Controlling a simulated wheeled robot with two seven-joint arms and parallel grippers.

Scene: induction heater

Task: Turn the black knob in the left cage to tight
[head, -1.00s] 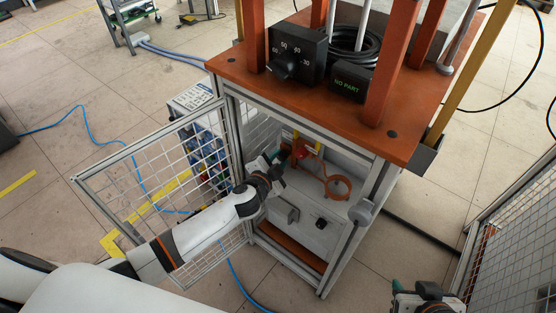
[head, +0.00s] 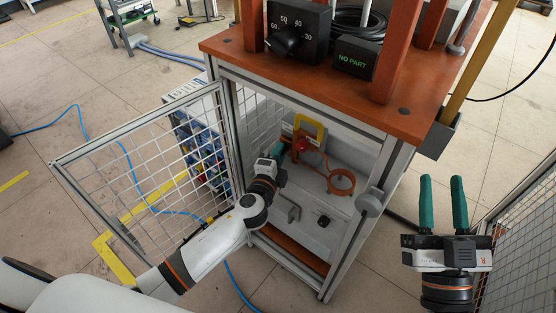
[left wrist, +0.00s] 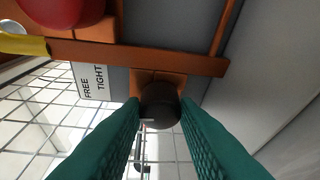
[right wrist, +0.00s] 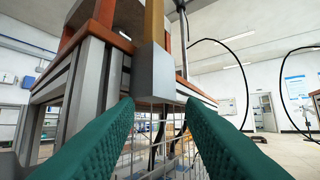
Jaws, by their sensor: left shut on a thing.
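The black knob (left wrist: 160,105) is round and dark, on an orange bracket, and sits between my left fingertips in the left wrist view. A white label (left wrist: 92,82) reading FREE and TIGHT is beside it. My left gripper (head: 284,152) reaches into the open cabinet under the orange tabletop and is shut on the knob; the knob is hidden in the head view. I cannot tell which word it is turned to. My right gripper (head: 442,185) is open and empty, to the right of the cabinet.
An open mesh door (head: 150,165) stands at the left, close to my left arm. Inside the cabinet are a yellow handle (head: 309,122), a red ball (left wrist: 62,8) and an orange ring (head: 341,181). A mesh panel (head: 520,235) is near my right gripper. A NO PART display (head: 354,58) is on top.

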